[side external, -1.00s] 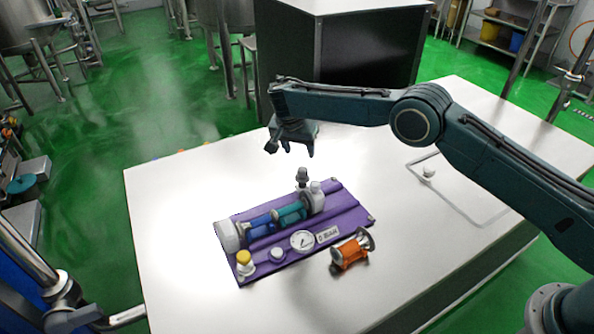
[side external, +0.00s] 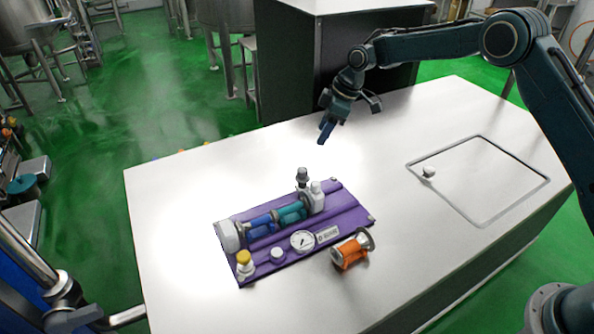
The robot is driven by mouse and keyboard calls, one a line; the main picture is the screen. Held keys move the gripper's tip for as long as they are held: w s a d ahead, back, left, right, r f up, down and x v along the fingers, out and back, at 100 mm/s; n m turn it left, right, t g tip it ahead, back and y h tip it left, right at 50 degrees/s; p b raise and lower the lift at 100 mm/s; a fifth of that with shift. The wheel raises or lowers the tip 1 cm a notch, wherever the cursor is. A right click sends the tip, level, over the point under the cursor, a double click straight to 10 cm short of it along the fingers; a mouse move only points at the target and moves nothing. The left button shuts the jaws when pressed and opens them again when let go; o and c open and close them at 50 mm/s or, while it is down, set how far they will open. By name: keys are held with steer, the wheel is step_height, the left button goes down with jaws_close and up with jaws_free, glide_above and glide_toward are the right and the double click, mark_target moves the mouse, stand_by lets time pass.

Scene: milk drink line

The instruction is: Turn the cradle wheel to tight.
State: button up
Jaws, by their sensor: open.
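A purple board (side external: 345,213) lies on the white table. On it rests a cradle holding a blue cylinder (side external: 262,226) and a teal cylinder (side external: 291,213) end to end. A pale round piece (side external: 228,237) sits at the cradle's left end, and a grey knob on a post (side external: 302,177) stands at its right end. I cannot tell for sure which is the wheel, or its setting. A dial gauge (side external: 302,241) is at the front of the board. My gripper (side external: 349,118) is open and empty, raised behind the board and apart from it.
An orange spool with grey ends (side external: 350,252) lies at the board's front right. A yellow-capped fitting (side external: 244,262) and a white knob (side external: 277,254) are on the board's front left. A square outline with a small white knob (side external: 428,172) marks the table at right. The table left of the board is clear.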

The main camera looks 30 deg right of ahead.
mark_target(303, 169)
steer(key=shift+s+r+n+y, duration=0.25)
steer(key=shift+s+n+y, duration=0.05)
steer(key=shift+n, duration=0.1)
steer(key=shift+f, duration=0.1)
steer(key=x, duration=1.3)
steer(key=shift+f, duration=0.35)
steer(key=shift+c, duration=0.4)
steer(key=c, duration=0.9)
steer(key=shift+a+m+t+h, duration=0.1)
steer(key=shift+m+t+h, duration=0.35)
steer(key=shift+m, duration=1.05)
steer(key=o, duration=1)
